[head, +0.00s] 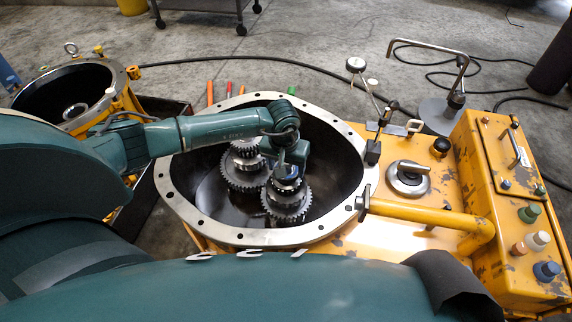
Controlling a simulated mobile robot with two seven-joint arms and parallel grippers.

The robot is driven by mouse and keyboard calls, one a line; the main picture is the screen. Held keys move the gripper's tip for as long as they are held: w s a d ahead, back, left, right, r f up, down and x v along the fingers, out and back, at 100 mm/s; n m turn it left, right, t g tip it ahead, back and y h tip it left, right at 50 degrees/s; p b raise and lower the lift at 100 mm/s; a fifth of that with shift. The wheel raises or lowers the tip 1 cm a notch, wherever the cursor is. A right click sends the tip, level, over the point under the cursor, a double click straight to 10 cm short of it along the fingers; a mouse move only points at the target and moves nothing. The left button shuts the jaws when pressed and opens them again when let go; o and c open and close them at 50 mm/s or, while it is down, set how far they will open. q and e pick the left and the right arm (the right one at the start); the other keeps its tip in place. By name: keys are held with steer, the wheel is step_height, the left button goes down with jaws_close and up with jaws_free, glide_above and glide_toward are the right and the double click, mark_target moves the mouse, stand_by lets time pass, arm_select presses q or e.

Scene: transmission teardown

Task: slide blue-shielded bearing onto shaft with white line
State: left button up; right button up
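My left gripper (289,160) reaches in from the left over the open oval housing (170,188) and points down. It is directly above the right-hand gear stack (287,205), whose upper end it partly covers. A small bluish round part shows just under the gripper at the top of that stack. I cannot tell if it is the blue-shielded bearing, or if the fingers grip it. A second gear stack (241,172) stands upright to the left, close beside the first. No white line can be made out on either shaft. My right gripper is not in view.
A yellow bench (345,240) surrounds the housing, with a yellow tube (425,216), a round silver fitting (408,177) and a control box (515,240) at right. A dial stand (368,100) is behind right. Another round housing (70,90) stands at left.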

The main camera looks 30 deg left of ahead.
arm_select(q)
steer(key=shift+f, duration=0.35)
steer(key=o, duration=1.5)
steer(key=shift+r, duration=0.1)
steer(key=shift+r+p, duration=2.6)
steer(key=shift+r, duration=1.35)
